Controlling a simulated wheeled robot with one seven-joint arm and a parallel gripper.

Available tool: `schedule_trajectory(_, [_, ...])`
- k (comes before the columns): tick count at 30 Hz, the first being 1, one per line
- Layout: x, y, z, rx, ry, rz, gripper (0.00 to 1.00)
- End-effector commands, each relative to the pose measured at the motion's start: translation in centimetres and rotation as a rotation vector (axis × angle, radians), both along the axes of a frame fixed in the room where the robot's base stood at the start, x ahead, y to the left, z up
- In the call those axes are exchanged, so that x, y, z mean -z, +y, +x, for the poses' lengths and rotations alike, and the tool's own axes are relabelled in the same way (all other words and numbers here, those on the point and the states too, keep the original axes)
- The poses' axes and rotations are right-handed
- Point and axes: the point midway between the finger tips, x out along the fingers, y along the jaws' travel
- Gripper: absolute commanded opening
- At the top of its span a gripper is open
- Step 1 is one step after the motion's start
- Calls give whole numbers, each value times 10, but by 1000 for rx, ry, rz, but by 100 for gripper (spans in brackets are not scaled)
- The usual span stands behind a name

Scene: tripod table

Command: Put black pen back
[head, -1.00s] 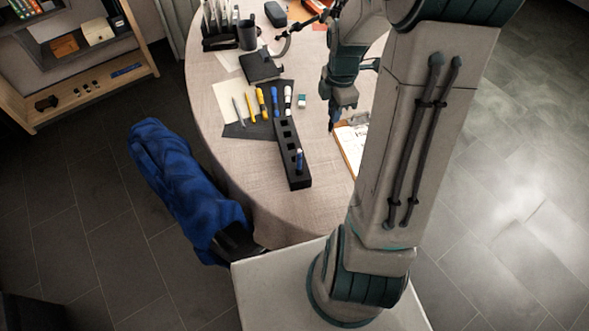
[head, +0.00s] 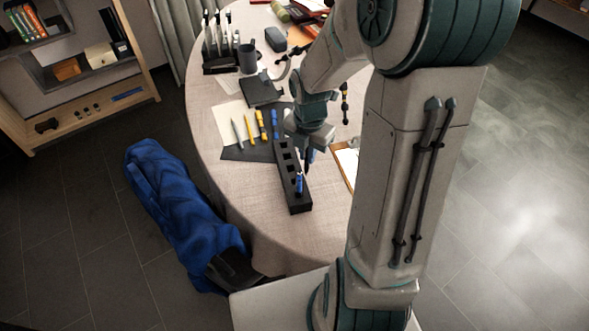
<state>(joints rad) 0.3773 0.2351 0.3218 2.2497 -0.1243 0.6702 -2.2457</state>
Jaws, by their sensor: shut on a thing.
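My gripper (head: 309,151) is over the right side of the black slotted pen holder (head: 299,206), near its middle. It is shut on a slim dark pen, the black pen (head: 307,166), which points down. I cannot tell whether its tip is inside a slot or beside the holder. A blue pen (head: 299,183) stands upright in a slot near the holder's front end. The slots behind it look empty, though my gripper partly hides the far end.
A grey pen (head: 238,133), yellow pens (head: 249,129) and a blue marker (head: 274,124) lie on a dark mat (head: 236,154) left of the holder. A clipboard (head: 346,163) lies right. The table's front-left is clear.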

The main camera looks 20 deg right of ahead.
Motion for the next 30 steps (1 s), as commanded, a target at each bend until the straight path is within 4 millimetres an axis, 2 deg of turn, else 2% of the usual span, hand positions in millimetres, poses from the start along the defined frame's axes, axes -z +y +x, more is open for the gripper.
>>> schedule_trajectory(1, [7,11,1,-6,2,1,0])
schedule_trajectory(3, [13,20,4,-4,1,2,0])
schedule_trajectory(7, [18,29,6,-1,0,0,0])
schedule_trajectory(10, [25,31,6,2,1,0,0])
schedule_trajectory(15, [50,31,6,1,2,1,0])
schedule_trajectory(18, [58,31,6,1,0,0,0])
schedule_trajectory(30, [63,31,6,2,0,0,0])
